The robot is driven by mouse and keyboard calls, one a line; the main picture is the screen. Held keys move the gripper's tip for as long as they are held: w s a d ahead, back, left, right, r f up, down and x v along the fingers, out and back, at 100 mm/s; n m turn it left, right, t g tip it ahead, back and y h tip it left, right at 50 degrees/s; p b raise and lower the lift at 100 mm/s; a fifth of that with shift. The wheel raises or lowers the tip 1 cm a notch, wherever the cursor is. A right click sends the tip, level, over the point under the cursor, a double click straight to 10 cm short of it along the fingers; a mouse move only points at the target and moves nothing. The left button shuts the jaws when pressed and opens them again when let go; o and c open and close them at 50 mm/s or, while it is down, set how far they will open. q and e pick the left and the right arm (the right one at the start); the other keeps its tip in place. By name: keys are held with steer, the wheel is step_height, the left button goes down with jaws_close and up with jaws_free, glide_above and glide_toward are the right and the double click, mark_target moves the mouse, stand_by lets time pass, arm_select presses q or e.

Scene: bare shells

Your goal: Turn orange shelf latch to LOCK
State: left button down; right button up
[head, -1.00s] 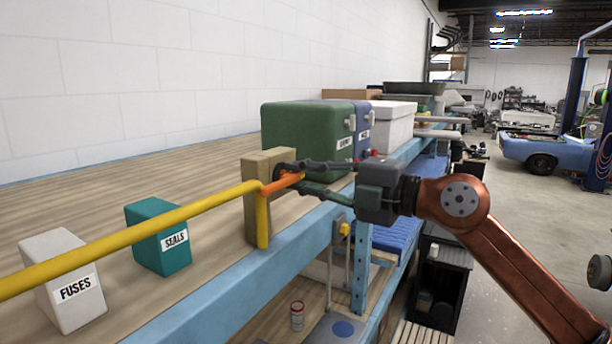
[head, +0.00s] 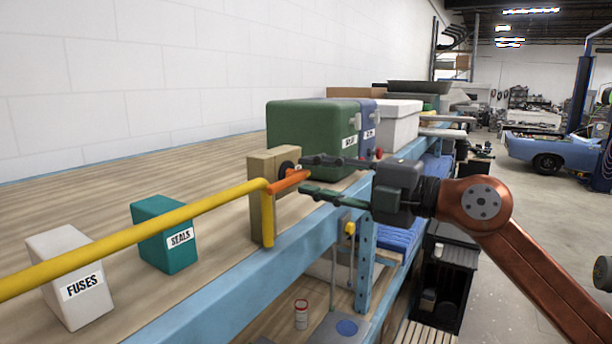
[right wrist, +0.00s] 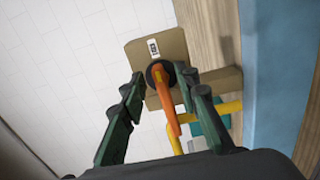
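The orange latch (head: 290,181) is a lever on a dark round hub, mounted on a tan block (head: 262,208) on the shelf. In the right wrist view the latch (right wrist: 167,105) points down the picture from its hub, between my fingers. A small label (right wrist: 153,48) shows on the block, too small to read. My left gripper is not in view.
A yellow rail (head: 130,240) runs along the shelf front to the block. A white FUSES box (head: 65,255) and a teal SEALS box (head: 160,225) stand behind it. A green case (head: 305,130) stands behind the block. Open floor lies right.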

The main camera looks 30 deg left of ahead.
steer(key=d, duration=1)
steer(key=shift+s+d, duration=0.2)
steer(key=shift+a, duration=0.15)
